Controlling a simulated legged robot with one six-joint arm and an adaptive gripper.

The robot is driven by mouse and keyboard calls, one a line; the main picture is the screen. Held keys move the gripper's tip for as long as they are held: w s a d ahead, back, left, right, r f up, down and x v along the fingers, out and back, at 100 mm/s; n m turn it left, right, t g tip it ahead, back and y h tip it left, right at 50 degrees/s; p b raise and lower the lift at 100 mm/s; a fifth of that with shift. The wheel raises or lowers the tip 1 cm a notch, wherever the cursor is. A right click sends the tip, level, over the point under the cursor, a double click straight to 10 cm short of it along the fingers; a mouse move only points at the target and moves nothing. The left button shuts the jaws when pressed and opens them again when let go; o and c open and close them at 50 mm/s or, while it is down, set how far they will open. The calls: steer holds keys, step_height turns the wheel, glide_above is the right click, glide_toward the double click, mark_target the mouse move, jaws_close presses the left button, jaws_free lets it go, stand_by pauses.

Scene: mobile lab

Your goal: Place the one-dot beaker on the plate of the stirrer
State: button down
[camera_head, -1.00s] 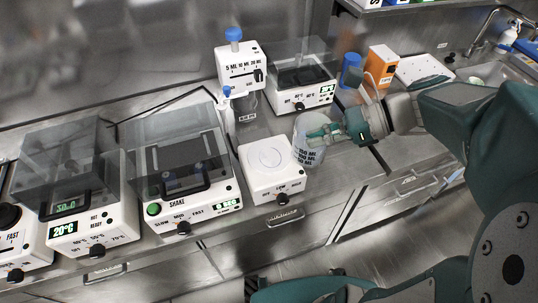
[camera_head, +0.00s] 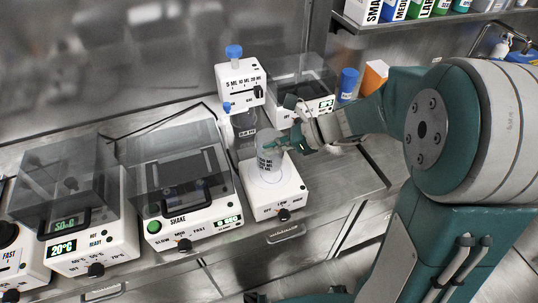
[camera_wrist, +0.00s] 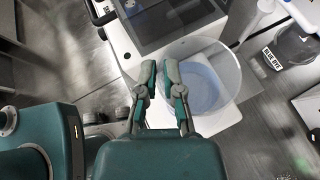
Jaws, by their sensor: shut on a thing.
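The clear beaker (camera_head: 268,164) with dark volume lettering is upright over the round plate of the white stirrer (camera_head: 290,194) in the head view. I cannot tell whether its base touches the plate. No dot mark is readable. My gripper (camera_head: 280,145) is shut on the beaker's near wall by the rim, from the right. In the wrist view my gripper (camera_wrist: 160,68) has its fingertips at the left edge of the beaker (camera_wrist: 230,72), with the white stirrer (camera_wrist: 222,122) below. The beaker's bottom looks bluish.
The shaker (camera_head: 205,219) with a clear lid stands close left of the stirrer. A dispenser (camera_head: 238,80) with a blue cap stands behind it, with a dark-lettered vessel (camera_head: 243,122) under it. Another lidded device (camera_head: 300,85) is behind right. The bench right of the stirrer (camera_head: 340,185) is clear.

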mark_target(280, 154)
steer(key=shift+w+d+f, duration=0.15)
steer(key=shift+w+f, duration=0.2)
steer(key=shift+f, duration=0.2)
step_height(280, 154, down, 3)
steer(key=shift+r, duration=0.1)
steer(key=c, duration=0.8)
jaws_free()
steer(key=shift+s+a, duration=0.1)
steer(key=shift+a, duration=0.1)
steer(key=shift+d, duration=0.2)
steer(key=w+v, duration=0.1)
steer(key=v, duration=1)
steer(key=s+r+n+t+h, duration=0.1)
steer(key=s+r+n+h, duration=0.1)
steer(key=s+n+h, duration=0.2)
steer(key=s+d+r+n+t+h, duration=0.1)
steer(key=s+r+n+t+h, duration=0.1)
steer(key=s+n+h, duration=0.2)
steer(key=s+d+r+n+t+h, duration=0.1)
steer(key=s+n+h, duration=0.3)
steer(key=s+n, duration=0.5)
steer(key=shift+s+r+n+t, duration=0.15)
steer(key=shift+r+n, duration=0.2)
steer(key=shift+n, duration=0.5)
steer(key=shift+s+r+n+t, duration=0.15)
steer(key=shift+r+n, duration=0.15)
steer(key=shift+n, duration=0.55)
